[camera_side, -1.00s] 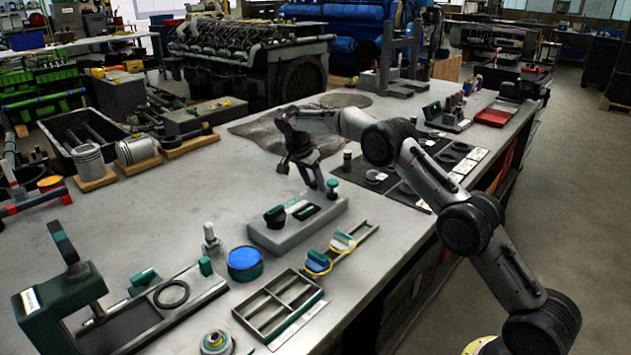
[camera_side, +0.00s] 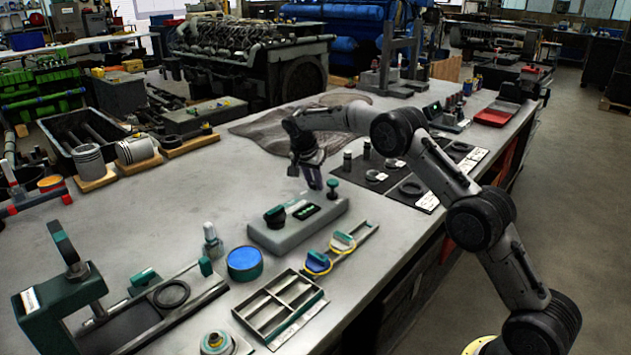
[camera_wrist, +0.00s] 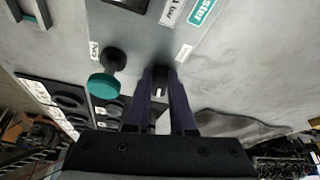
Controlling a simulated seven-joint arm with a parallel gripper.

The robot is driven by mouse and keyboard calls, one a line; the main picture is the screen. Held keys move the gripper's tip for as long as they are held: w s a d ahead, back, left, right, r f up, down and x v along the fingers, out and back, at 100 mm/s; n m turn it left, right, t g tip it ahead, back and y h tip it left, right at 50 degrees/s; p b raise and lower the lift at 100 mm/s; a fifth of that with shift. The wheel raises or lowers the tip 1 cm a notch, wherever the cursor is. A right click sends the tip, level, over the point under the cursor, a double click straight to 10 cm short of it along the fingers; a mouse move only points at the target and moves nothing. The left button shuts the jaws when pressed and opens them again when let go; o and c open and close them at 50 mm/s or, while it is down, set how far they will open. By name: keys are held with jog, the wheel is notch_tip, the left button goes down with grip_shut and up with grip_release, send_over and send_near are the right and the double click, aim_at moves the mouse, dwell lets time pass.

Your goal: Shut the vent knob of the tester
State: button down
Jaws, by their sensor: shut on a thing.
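The tester (camera_side: 285,238) is a grey box on the bench in the side view, with a dark-and-green dial, a small display and a green-topped plunger (camera_side: 332,186). In the wrist view the tester body (camera_wrist: 130,42) is at the top, with the green plunger (camera_wrist: 104,85) left of my fingers. My gripper (camera_side: 315,186) points down at the tester's far edge, beside the plunger. In the wrist view my gripper (camera_wrist: 160,74) is shut on a small dark vent knob (camera_wrist: 161,80) with a pale mark. My fingers hide its sides, and the side view does not show it.
A blue-topped round tin (camera_side: 244,263), a sectioned tray (camera_side: 278,308) and a rail with yellow-ringed parts (camera_side: 345,243) lie in front of the tester. A dark mat with rings (camera_side: 385,180) is to its right.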

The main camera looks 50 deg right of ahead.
jog(key=shift+s+n+t, duration=0.1)
jog(key=shift+n+t, duration=0.3)
jog(key=shift+n, duration=0.8)
jog(key=n, duration=0.2)
jog(key=n+t+y, duration=0.1)
jog(key=n, duration=0.1)
jog(key=shift+s+d+n+t, duration=0.2)
jog(key=shift+n+t, duration=0.1)
jog(key=shift+y, duration=0.3)
jog(key=n, duration=0.2)
jog(key=n+y, duration=0.1)
jog(key=n, duration=0.1)
jog(key=shift+s+d+t, duration=0.1)
jog(key=shift+d+t, duration=0.1)
jog(key=shift+t, duration=0.2)
jog(key=shift+n+y, duration=0.3)
jog(key=shift+n, duration=0.1)
